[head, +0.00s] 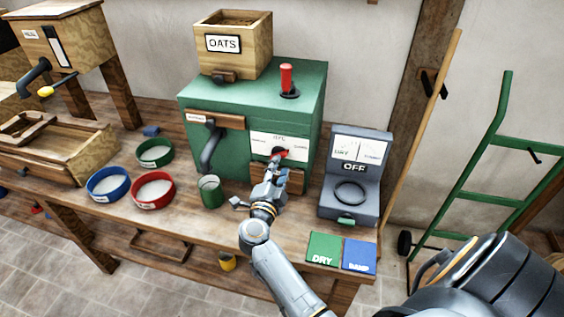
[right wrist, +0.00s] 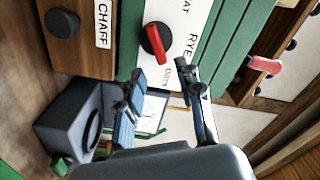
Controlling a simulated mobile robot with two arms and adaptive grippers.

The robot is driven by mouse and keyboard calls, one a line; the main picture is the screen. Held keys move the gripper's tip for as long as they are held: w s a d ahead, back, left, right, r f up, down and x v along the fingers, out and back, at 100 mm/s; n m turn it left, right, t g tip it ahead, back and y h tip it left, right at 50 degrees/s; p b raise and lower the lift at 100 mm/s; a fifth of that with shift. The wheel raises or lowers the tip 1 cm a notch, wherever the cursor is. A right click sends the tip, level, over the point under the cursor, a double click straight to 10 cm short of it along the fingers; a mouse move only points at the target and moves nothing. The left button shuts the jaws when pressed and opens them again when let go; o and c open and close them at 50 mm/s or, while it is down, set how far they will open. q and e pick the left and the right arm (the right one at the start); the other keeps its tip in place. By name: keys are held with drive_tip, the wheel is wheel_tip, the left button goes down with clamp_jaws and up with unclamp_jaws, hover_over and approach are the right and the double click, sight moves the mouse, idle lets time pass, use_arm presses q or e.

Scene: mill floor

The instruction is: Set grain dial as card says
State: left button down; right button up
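The grain dial, a red bar knob on a dark round base, sits on a white scale plate (head: 265,142) on the front of the green mill (head: 234,103). In the right wrist view the red dial (right wrist: 157,42) is close, beside the word RYE; other scale words are partly cut off. My right gripper (head: 277,163) is in front of the dial. Its fingers (right wrist: 162,76) are apart, with the knob just beyond the tips; contact is not clear. The hopper on the mill carries an OATS card (head: 223,43). My left gripper is not in view.
A grey meter (head: 352,208) reading OFF stands right of the mill, with DRY (head: 324,248) and DAMP (head: 359,256) plates before it. A green cup (head: 210,191) and blue (head: 108,185), red (head: 153,190) and green (head: 155,152) bowls stand left. A red-knobbed lever (head: 287,78) tops the mill.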

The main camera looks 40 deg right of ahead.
drive_tip(key=shift+v, duration=1.8)
